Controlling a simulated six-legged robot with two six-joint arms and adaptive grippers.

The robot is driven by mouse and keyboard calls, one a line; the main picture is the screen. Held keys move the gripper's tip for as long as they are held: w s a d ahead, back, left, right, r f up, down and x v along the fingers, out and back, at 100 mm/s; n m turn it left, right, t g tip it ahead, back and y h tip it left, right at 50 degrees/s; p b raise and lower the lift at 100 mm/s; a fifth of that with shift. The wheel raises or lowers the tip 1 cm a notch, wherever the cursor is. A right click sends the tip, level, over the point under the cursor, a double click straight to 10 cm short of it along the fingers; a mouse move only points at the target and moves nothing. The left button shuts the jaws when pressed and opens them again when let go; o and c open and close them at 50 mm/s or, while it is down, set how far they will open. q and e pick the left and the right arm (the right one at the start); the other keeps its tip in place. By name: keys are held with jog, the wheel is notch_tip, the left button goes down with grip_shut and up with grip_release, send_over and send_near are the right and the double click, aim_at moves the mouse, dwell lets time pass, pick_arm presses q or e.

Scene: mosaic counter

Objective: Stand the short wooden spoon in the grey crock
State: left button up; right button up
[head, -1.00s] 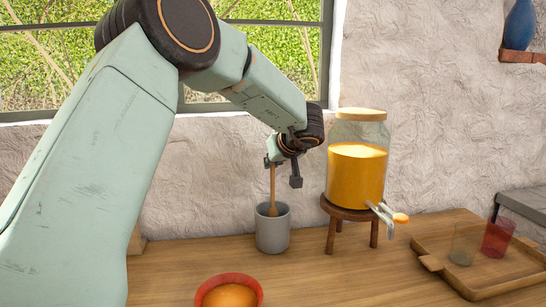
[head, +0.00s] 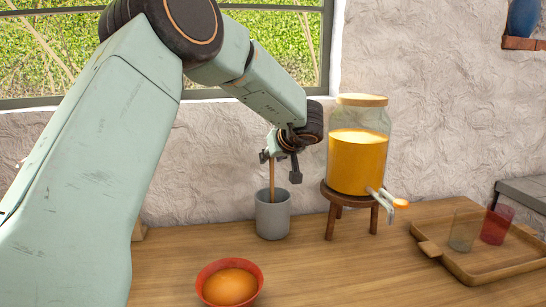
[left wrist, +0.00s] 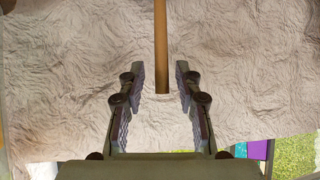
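The grey crock (head: 273,216) stands upright on the wooden counter below my left gripper. The wooden spoon (head: 272,181) stands nearly upright in the crock's mouth, its handle up and its lower end hidden inside. My left gripper (head: 280,168) is at the top of the handle. In the left wrist view the spoon's handle (left wrist: 161,50) ends between the two fingers (left wrist: 160,78), with a clear gap on each side. The fingers are apart and do not touch it. My right gripper is not in view.
A glass jar of orange drink (head: 357,160) with a tap sits on a wooden stand (head: 338,201) right of the crock. A red bowl (head: 203,275) holding an orange-brown round thing is in front. A wooden tray (head: 485,273) with two glasses is at right.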

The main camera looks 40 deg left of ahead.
pick_arm(q)
jog(key=v, duration=1.2)
jog(key=shift+d+f, duration=0.1)
dwell(1.0)
